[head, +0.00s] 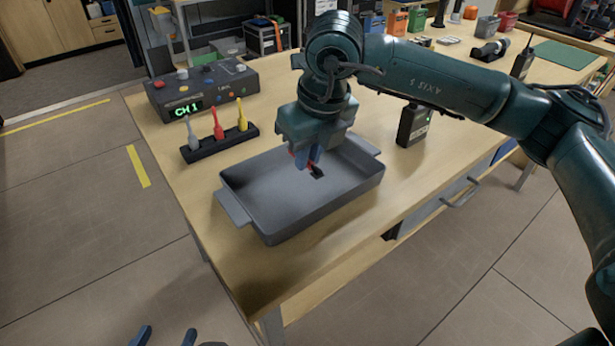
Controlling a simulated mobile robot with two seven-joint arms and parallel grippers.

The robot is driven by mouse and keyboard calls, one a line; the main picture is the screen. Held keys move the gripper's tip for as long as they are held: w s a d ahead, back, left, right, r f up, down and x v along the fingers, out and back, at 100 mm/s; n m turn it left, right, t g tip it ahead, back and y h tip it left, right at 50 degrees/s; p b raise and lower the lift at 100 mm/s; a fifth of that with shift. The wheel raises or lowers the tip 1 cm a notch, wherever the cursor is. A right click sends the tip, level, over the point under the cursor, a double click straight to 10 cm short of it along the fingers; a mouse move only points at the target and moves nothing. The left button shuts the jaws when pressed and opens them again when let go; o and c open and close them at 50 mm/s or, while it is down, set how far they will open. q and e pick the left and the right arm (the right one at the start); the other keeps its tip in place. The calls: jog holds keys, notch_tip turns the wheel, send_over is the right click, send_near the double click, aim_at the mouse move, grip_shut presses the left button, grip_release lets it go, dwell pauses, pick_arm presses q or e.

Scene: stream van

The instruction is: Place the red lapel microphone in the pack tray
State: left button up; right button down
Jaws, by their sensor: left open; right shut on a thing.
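The grey pack tray (235,206) sits near the table's front left corner, with a flat handle at each end. My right gripper (308,160) points down over the tray's back part. It is shut on the red lapel microphone (315,169), of which only a bit of red and a black part show below the fingers. I cannot tell whether the microphone touches the tray floor. No other thing shows in the tray. My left gripper (166,338) is at the bottom edge of the view, its two blue fingers apart and empty, away from the table.
A black rack (222,145) with grey, red and yellow upright pieces stands behind the tray. A control box (201,92) reading CH 1 is further back. A black pack (412,124) stands right of the tray. Other gear fills the table's far end.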

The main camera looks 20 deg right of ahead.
aim_at(308, 190)
notch_tip(308, 190, down, 5)
jog(key=shift+f, duration=0.1)
pick_arm(q)
jog(key=shift+d+f, duration=0.1)
jog(key=shift+f, duration=0.25)
jog(key=shift+f+b, duration=0.1)
jog(key=shift+b, duration=0.2)
